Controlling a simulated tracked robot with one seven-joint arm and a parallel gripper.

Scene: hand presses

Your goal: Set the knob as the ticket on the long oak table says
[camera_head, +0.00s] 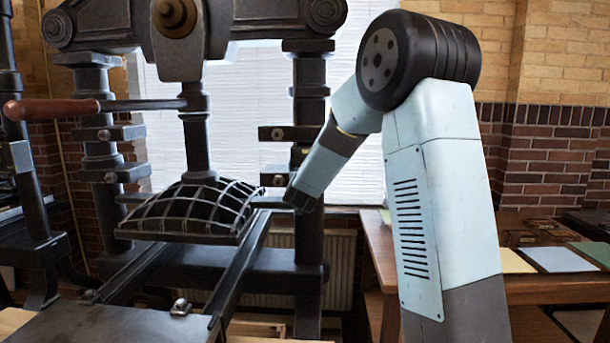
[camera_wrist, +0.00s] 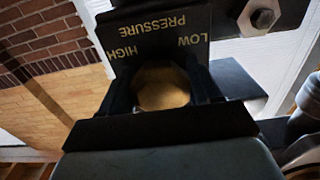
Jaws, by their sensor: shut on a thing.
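In the wrist view, a brass-coloured, faceted knob (camera_wrist: 162,88) sits between the dark fingers of my gripper (camera_wrist: 163,97), which is shut on it. Behind the knob is a black plate (camera_wrist: 155,38) lettered PRESSURE, HIGH and LOW, upside down in this view. HIGH is at the left and LOW at the right. I see no pointer on the knob, so its setting cannot be told. In the head view, my gripper (camera_head: 297,200) is at the black press's right column (camera_head: 309,235); the knob is hidden there. No readable ticket shows.
A wooden table (camera_head: 550,291) stands at the right with coloured sheets on it, a blue one (camera_head: 558,260) among them. The black press has a domed, ribbed platen (camera_head: 195,210), rails and a wooden-handled bar (camera_head: 50,110). A bolt head (camera_wrist: 263,17) is close to the plate.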

